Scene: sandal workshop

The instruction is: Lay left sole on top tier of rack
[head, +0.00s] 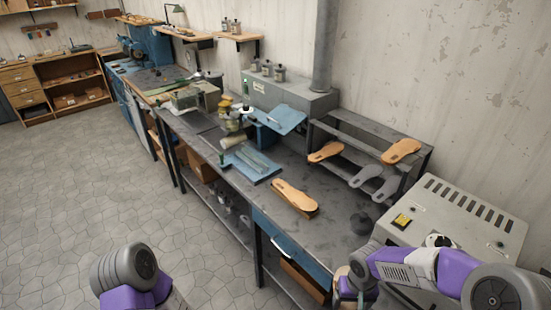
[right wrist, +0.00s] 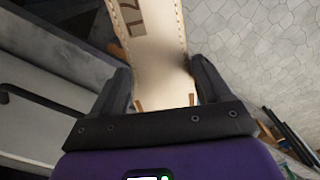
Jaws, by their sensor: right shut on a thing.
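My right gripper (head: 352,287) is low at the bench's front edge, in front of the grey machine. In the right wrist view its fingers (right wrist: 165,95) are shut on a pale tan sole (right wrist: 148,35) with dark marks on it, taken as the left sole. Its far end is cut off by the frame. The dark stepped rack (head: 355,125) stands at the back of the bench, against the wall. Tan soles lie on it at the left (head: 326,152) and right (head: 401,150), with grey sole shapes (head: 364,177) lower between them. My left gripper is out of view.
Another tan sole (head: 295,195) lies on a block on the bench, near the front edge. The grey vented machine (head: 455,222) is right of the rack. A dark round object (head: 362,223) stands before the rack.

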